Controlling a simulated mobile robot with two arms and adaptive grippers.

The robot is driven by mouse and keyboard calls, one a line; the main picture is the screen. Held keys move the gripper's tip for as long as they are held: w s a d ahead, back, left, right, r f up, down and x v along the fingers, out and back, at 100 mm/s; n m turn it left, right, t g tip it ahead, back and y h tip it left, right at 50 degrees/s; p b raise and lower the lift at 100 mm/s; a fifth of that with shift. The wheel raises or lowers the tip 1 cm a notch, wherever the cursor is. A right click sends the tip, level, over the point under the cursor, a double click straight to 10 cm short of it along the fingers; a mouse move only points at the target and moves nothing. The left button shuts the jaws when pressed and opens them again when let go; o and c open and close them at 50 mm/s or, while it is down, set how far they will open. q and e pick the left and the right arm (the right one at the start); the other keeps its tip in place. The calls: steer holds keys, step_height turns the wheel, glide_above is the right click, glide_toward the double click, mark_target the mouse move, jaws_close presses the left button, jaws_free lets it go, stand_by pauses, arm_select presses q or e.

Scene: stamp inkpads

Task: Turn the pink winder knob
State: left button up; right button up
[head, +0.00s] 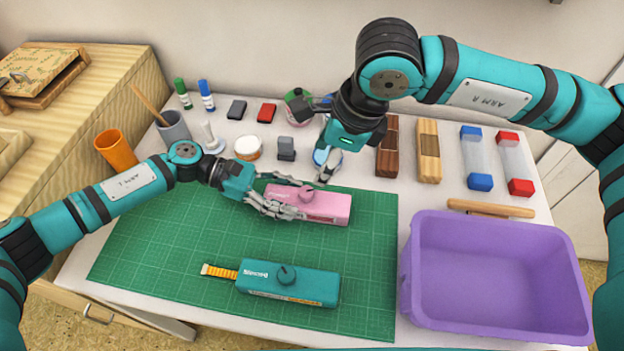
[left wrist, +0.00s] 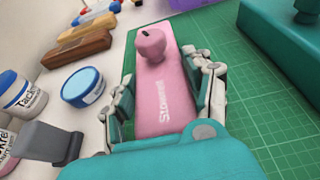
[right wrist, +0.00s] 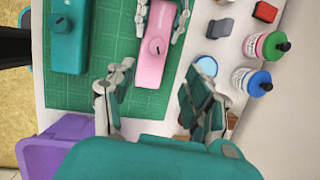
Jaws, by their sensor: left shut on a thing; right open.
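The pink winder (head: 328,208) lies on the green cutting mat (head: 150,250), with its pink knob (head: 305,194) on top. The knob shows clearly in the left wrist view (left wrist: 151,45) and the right wrist view (right wrist: 156,46). My left gripper (head: 285,200) is shut on the winder's body near its left end, one finger along each long side; the knob stands clear of the fingers. My right gripper (head: 312,140) is open and empty, raised behind the winder. Its fingers are apart and touch nothing I can see in the right wrist view (right wrist: 150,92).
A teal winder (head: 310,285) with a yellow tape end lies nearer on the mat. A purple bin (head: 410,290) stands right. Jars, inkpads and wooden blocks (head: 428,150) line the back. An orange cup (head: 116,150) stands left. The mat's left part is clear.

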mark_target(306, 191)
steer(key=a+f+n+h, duration=0.1)
steer(key=f+n, duration=0.2)
steer(key=n, duration=0.1)
steer(key=w+a+f+n+g+h, duration=0.1)
steer(key=f+n, duration=0.3)
steer(key=n, duration=0.1)
steer(key=a+f+n+g+h, duration=0.1)
steer(key=f+n, duration=0.3)
steer(key=n, duration=0.1)
steer(key=shift+w+a, duration=0.25)
steer(key=shift+w, duration=0.1)
steer(key=shift+c, duration=0.4)
jaws_close()
